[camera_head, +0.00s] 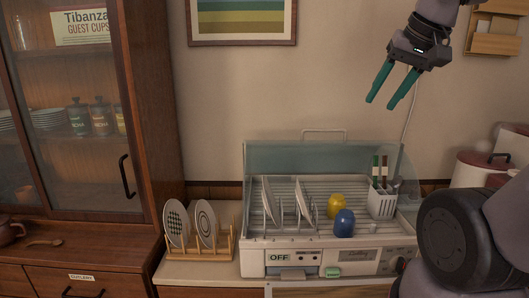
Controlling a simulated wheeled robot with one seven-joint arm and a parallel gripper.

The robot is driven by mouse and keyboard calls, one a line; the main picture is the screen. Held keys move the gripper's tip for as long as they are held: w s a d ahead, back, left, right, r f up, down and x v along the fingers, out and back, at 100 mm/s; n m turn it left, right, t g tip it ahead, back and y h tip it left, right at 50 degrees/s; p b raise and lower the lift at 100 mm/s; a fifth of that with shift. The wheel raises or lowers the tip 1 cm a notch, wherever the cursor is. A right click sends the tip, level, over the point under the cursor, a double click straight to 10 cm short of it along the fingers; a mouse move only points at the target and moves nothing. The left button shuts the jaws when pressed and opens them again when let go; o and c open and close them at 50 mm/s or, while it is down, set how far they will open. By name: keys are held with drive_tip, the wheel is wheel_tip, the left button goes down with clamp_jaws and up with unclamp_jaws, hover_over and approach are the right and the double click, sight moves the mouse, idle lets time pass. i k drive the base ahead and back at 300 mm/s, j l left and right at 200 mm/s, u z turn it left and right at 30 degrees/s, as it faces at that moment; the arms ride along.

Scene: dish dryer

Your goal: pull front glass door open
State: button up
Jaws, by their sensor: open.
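My gripper (381,104) hangs in the air at the upper right with its two teal fingers apart and nothing between them. The white dish dryer (310,255) stands on the counter below. Its clear glass (300,156) shows as a tinted panel along the back and sides of the rack. A pale bar handle (324,131) sits above the top edge of this glass. My gripper is above and to the right of the handle, well apart from it. I cannot tell clearly whether a glass pane covers the dryer's front.
The dryer holds plates, a yellow cup (336,206), a blue cup (344,223) and a cutlery basket (382,204). A wooden plate rack (200,252) stands left of it. A glass-fronted wooden cabinet (150,110) fills the left. Red-and-white canisters (478,176) stand right.

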sight(10, 89)
drive_tip(key=u, duration=1.65)
drive_tip(key=i+j+u, duration=0.1)
drive_tip(key=i+j, duration=0.3)
drive_tip(key=j, duration=0.1)
